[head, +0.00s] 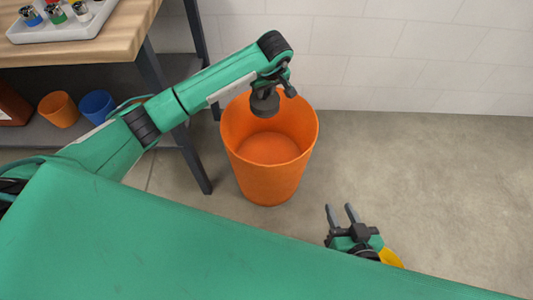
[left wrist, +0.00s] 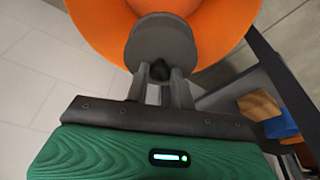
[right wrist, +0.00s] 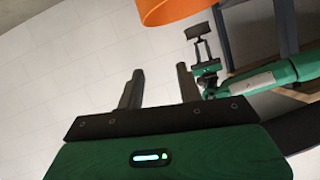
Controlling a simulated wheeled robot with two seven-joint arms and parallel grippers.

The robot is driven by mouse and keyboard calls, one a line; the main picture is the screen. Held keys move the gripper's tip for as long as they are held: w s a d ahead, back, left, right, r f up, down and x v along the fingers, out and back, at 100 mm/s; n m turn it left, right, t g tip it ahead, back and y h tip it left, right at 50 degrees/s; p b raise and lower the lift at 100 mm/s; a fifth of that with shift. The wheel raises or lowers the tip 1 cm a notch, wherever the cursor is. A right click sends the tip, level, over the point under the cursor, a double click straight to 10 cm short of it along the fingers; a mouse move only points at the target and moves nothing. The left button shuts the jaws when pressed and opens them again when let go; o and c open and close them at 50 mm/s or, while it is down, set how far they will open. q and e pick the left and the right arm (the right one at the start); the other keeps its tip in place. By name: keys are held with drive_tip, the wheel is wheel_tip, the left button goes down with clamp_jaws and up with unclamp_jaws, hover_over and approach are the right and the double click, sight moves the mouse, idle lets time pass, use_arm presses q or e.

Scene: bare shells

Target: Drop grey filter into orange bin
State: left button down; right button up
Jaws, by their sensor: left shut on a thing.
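The grey filter (head: 265,102) is a dark grey round piece held by my left gripper (head: 275,84). In the left wrist view the filter (left wrist: 162,42) sits between the two fingers of the left gripper (left wrist: 163,88), which are shut on it. The orange bin (head: 268,180) stands on the floor, open at the top. In the head view the filter hangs over the bin's opening, towards its far side. The bin (left wrist: 95,30) lies behind the filter in the left wrist view. My right gripper (head: 342,214) is open and empty, low and right of the bin; its fingers (right wrist: 158,88) are apart.
A wooden table (head: 95,45) with a light tray (head: 60,32) of several small items stands at the left. Its dark leg (head: 190,150) is close to the bin. A lower shelf holds an orange cup (head: 58,109) and a blue cup (head: 97,107). Floor at the right is clear.

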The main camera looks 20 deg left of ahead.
sight(266, 96)
use_arm(q)
drive_tip(key=shift+f+b, duration=0.4)
drive_tip(key=shift+f, duration=0.4)
drive_tip(key=shift+f+b, duration=0.45)
drive_tip(key=shift+f, duration=0.35)
use_arm(e)
drive_tip(key=w+r+t+y, duration=0.1)
drive_tip(key=w+r+t, duration=0.2)
drive_tip(key=r+t, duration=0.2)
drive_tip(key=shift+w+d+r, duration=0.2)
drive_tip(key=shift+r, duration=0.8)
use_arm(q)
drive_tip(key=c, duration=1.1)
unclamp_jaws()
